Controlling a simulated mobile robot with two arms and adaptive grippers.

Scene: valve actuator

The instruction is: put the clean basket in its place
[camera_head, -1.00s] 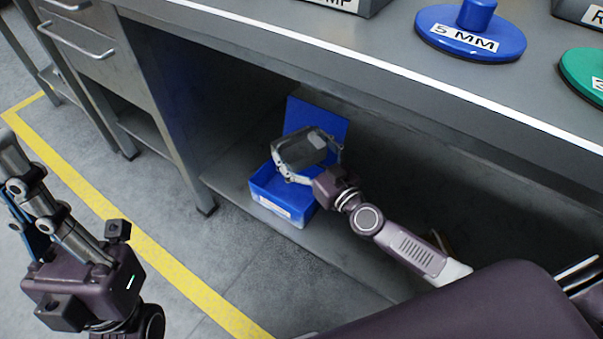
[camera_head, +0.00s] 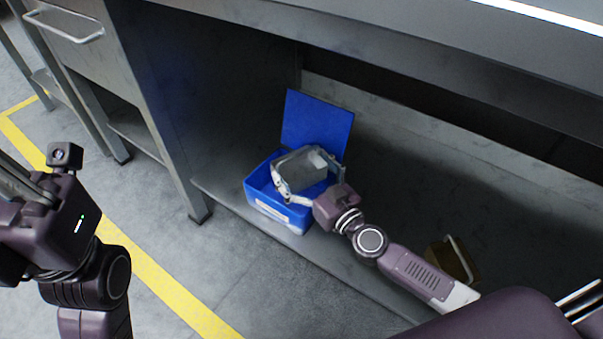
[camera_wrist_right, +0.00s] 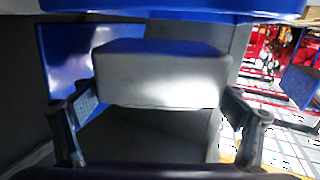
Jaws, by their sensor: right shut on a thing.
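A small grey basket (camera_head: 304,170) is between the fingers of my right gripper (camera_head: 312,182), which is shut on it. The basket is at the mouth of an open blue box (camera_head: 268,214), whose blue lid (camera_head: 316,124) stands up behind it. I cannot tell whether the basket touches the box. In the right wrist view the basket (camera_wrist_right: 162,78) shows as a grey block between the two fingers, with blue surfaces around it. My left gripper (camera_head: 20,180) is at the left edge, its fingers partly cut off, away from the box.
The blue box stands on the low shelf (camera_head: 365,160) under a grey workbench, near the shelf's front edge. A bench leg (camera_head: 190,195) is left of it. A brownish container with a handle (camera_head: 452,260) is further right. Shelf space between them is partly hidden by my arm.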

